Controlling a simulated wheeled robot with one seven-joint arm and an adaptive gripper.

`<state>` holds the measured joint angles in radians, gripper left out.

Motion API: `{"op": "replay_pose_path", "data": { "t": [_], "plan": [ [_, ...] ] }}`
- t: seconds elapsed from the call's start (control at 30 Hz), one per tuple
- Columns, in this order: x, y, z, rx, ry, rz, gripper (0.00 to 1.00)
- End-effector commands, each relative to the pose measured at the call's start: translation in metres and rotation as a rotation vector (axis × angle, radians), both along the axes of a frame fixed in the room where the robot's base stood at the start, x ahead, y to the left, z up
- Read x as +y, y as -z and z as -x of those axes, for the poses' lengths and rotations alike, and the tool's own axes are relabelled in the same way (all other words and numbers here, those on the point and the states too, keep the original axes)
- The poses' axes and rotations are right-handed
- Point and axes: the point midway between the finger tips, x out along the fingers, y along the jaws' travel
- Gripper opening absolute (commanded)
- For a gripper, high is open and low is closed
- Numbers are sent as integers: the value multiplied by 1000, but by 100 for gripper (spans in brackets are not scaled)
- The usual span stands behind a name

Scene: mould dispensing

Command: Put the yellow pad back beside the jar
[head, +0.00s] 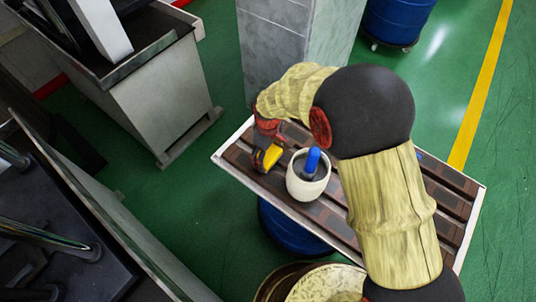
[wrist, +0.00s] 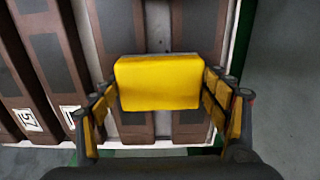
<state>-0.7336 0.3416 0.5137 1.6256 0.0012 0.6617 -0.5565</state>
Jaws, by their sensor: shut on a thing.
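The yellow pad (wrist: 158,83) is between the two fingers of my gripper (wrist: 160,112) in the wrist view, and the gripper is shut on it. In the head view the yellow pad (head: 268,158) shows at the end of my arm, to the left of the jar. The jar (head: 307,185) is white and rounded, stands upright on the slatted table and has a blue-handled tool (head: 312,160) standing in it. My gripper (head: 264,152) is over the left part of the table. I cannot tell whether the pad touches the slats.
The table (head: 230,159) has brown slats, some with number labels (wrist: 27,119), and a pale edge. A grey pillar (head: 290,45) stands behind it. A blue drum (head: 283,228) is under it. My arm covers much of the table's right side.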

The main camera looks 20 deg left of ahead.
Motion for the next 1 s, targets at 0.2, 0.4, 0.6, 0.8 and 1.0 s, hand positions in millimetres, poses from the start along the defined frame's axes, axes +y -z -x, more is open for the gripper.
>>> {"op": "replay_pose_path", "data": {
  "t": [0.2,0.4,0.6,0.8,1.0],
  "plan": [
    [0,7,0,0,0,1,52],
    [0,6,0,0,0,1,86],
    [0,6,0,0,0,1,93],
    [0,6,0,0,0,1,93],
    [0,-5,0,0,0,-1,93]
  ]
}}
